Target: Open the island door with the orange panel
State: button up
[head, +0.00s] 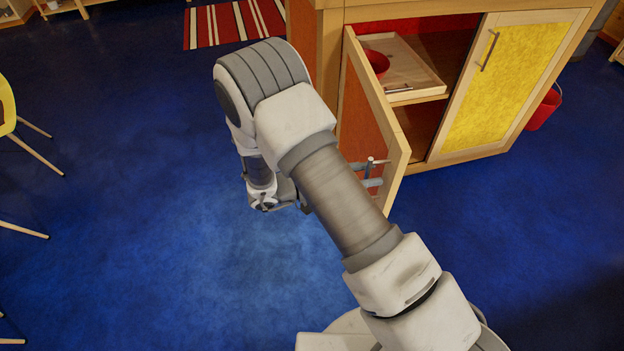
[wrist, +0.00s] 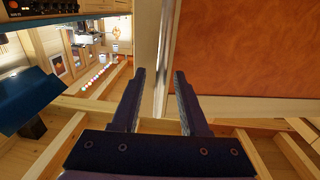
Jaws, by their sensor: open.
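The island door with the orange panel (head: 357,105) stands swung out from the island, with the inside of the cupboard showing. Its panel also fills the upper right of the wrist view (wrist: 245,50). Its metal bar handle (head: 370,167) is on the free edge side of the door. My gripper (wrist: 160,72) is open, with a finger on each side of the handle (wrist: 163,45). In the head view my arm hides most of the gripper, and the finger ends show by the handle. I cannot tell whether the fingers touch it.
The island (head: 405,8) holds a wooden tray (head: 415,68) and a red bowl (head: 377,63) inside. Beside the opening is a shut yellow-panel door (head: 500,85). A red bucket (head: 543,108) stands at right, a yellow chair (head: 8,105) at left. Blue floor (head: 130,190) is clear around my arm.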

jog(key=v, duration=1.6)
jog(key=shift+a, duration=0.4)
jog(key=shift+s, duration=0.1)
